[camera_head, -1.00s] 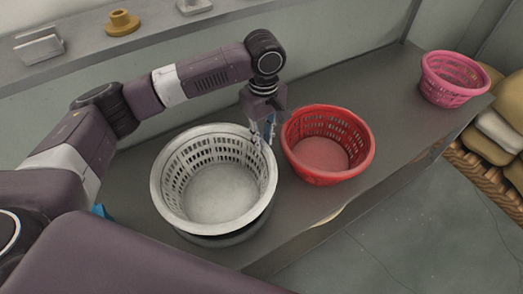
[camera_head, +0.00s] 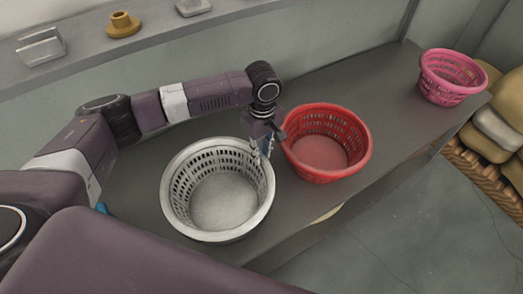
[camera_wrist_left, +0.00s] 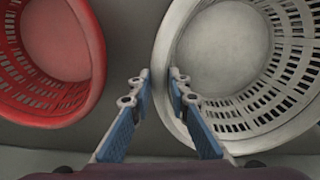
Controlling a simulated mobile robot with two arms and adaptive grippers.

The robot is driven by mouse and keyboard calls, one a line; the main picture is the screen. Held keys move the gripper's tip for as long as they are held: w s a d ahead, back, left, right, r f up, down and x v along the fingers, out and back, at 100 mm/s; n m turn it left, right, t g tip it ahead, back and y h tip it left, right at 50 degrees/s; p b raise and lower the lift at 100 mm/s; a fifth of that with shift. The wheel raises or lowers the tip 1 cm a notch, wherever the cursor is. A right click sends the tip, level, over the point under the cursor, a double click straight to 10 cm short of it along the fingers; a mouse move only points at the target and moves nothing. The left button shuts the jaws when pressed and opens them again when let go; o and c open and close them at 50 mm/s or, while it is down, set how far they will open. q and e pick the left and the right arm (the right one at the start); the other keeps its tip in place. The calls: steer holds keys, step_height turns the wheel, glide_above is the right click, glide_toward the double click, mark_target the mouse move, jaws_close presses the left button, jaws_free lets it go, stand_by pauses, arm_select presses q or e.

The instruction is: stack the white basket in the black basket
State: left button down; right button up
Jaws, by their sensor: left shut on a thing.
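The white basket (camera_head: 222,205) stands upright on the left part of the grey counter in the head view. Its slotted wall and floor also show in the left wrist view (camera_wrist_left: 222,50). My left gripper (camera_head: 262,152) is shut on the right side of its rim. In the left wrist view the blue-padded fingers (camera_wrist_left: 159,84) straddle that rim. The black basket cannot be made out clearly now; the white basket covers the place where a dark rim showed before. My right gripper is not in view.
A red basket (camera_head: 320,155) stands close to the right of my left gripper. A pink basket (camera_head: 450,78) is at the counter's far right end. Counter (camera_head: 405,118) is bare between them. A ledge (camera_head: 75,75) with small items runs behind.

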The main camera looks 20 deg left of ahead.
arm_select(q)
steer(key=c, duration=1.8)
jaws_free()
steer(key=shift+f, duration=0.1)
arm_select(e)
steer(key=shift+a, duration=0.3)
arm_select(q)
steer(key=shift+r, duration=0.2)
step_height(320, 180, up, 12)
steer(key=b, duration=0.3)
steer(key=shift+w+r, duration=0.1)
steer(key=shift+r, duration=0.1)
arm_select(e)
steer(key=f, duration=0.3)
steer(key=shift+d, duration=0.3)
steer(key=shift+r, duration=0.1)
